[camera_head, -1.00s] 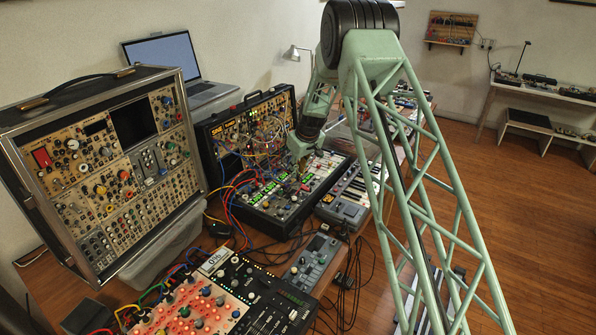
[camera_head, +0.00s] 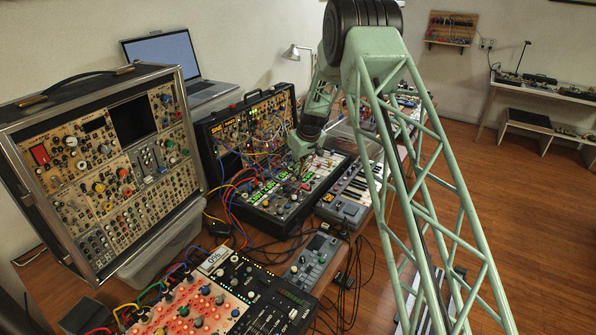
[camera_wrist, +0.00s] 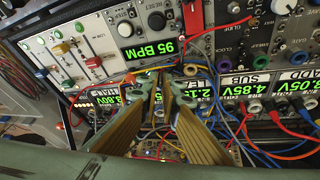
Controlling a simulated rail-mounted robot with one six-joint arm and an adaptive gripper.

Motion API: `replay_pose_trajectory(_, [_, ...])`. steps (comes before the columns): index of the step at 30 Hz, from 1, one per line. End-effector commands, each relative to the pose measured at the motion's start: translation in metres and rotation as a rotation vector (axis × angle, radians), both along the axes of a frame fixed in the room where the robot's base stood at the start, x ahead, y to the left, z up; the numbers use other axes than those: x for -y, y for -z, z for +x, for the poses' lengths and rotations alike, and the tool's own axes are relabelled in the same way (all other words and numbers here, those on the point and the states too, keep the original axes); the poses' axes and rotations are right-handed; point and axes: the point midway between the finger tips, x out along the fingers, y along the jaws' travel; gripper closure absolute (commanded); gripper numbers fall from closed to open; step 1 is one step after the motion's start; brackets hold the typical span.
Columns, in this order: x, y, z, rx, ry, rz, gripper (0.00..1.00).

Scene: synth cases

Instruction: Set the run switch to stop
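My gripper (camera_wrist: 160,76) reaches down over the synth panel in the wrist view, its brass-coloured fingers converging in front of the modules. Whether the tips meet or leave a small gap is unclear. I cannot make out the run switch; the fingers hide part of the panel near the tips. In the head view my gripper is small and dark over the flat case of modules (camera_head: 265,212), and contact cannot be told.
Red, blue and orange patch cables (camera_wrist: 290,125) cross the panel right of and below the fingers. A slider module (camera_wrist: 80,60) is at left. In the head view a tall modular case (camera_head: 100,170) stands at left and a small keyboard (camera_head: 350,200) lies right of the flat case.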

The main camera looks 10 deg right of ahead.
Motion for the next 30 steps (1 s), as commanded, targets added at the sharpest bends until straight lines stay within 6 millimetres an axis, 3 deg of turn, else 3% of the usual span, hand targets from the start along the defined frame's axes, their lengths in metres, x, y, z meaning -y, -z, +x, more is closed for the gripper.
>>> replay_pose_trajectory(30, [0.0050, 0.0014, -0.0046, 0.116, 0.002, 0.121, 1.00])
